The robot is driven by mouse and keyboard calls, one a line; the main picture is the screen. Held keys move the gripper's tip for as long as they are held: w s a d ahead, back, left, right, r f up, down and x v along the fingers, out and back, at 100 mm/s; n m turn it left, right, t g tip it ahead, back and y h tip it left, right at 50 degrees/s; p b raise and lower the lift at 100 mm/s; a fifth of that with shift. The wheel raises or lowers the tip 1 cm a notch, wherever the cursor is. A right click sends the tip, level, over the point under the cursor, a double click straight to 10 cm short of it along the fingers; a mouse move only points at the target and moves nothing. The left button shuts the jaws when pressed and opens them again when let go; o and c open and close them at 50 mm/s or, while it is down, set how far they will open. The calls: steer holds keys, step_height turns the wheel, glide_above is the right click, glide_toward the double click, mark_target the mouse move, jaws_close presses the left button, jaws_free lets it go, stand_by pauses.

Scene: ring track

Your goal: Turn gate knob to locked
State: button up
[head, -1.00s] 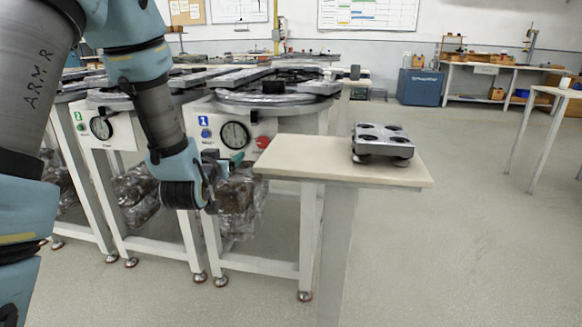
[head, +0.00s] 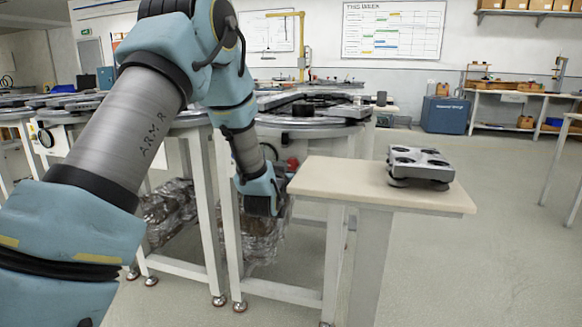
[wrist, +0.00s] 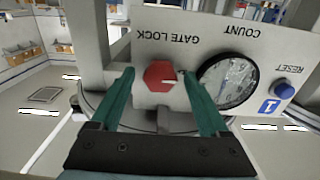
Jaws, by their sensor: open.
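The gate knob (wrist: 160,77) is red, with a pale pointer, under the upside-down label GATE LOCK on a white panel (wrist: 215,40) in the wrist view. My gripper (wrist: 160,82) is open. Its two green fingers stand on either side of the knob in the picture; I cannot tell whether they touch it. In the head view the red knob (head: 292,164) shows small beside my wrist, and my arm hides most of the panel. My fingers are hidden there.
A round dial (wrist: 228,82) marked COUNT and a blue RESET button (wrist: 283,90) sit beside the knob. A small wooden-topped table (head: 335,187) with a metal four-cup carrier (head: 420,165) stands close on the right. Open floor lies beyond it.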

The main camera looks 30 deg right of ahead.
steer(key=shift+w+d, duration=0.15)
steer(key=shift+w, duration=0.05)
jaws_close()
stand_by(0.6)
